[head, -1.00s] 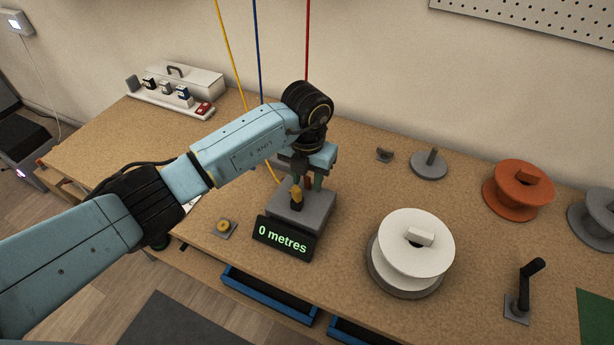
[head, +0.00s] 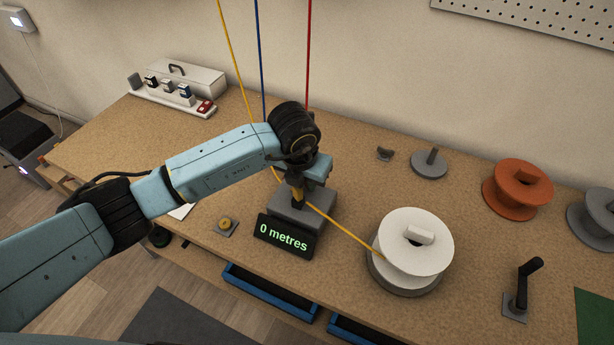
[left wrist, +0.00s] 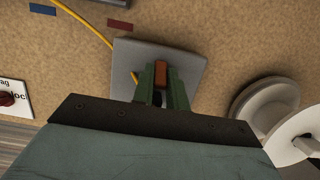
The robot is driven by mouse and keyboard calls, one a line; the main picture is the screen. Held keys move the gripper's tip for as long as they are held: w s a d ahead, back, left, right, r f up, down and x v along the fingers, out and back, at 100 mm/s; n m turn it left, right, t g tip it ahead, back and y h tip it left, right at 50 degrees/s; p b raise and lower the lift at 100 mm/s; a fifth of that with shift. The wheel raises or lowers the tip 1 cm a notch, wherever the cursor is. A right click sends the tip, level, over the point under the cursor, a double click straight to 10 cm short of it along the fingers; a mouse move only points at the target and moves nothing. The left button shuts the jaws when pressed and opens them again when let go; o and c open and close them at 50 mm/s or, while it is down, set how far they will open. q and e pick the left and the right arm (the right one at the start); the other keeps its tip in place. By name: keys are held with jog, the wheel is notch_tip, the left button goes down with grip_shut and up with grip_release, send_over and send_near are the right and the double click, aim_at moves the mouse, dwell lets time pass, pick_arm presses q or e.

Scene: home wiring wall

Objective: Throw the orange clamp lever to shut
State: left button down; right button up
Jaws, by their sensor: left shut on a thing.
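The orange clamp lever (left wrist: 161,74) shows in the left wrist view, standing over a grey block. My left gripper (left wrist: 161,88) has its green fingers on both sides of the lever and is shut on it. In the head view my left gripper (head: 307,190) is over the grey block (head: 286,211), and my arm hides the lever there. A yellow wire (head: 345,232) runs from the block to the white spool (head: 408,257). A display (head: 285,236) at the block's front reads "0 metres". My right gripper is not in view.
Blue and red wires hang behind my arm. A yellow button (head: 225,223) is left of the display. An orange spool (head: 518,190) and a black crank handle (head: 525,285) stand to the right.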

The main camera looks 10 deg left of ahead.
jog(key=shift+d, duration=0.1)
pick_arm(q)
jog(key=c, duration=1.4)
grip_release()
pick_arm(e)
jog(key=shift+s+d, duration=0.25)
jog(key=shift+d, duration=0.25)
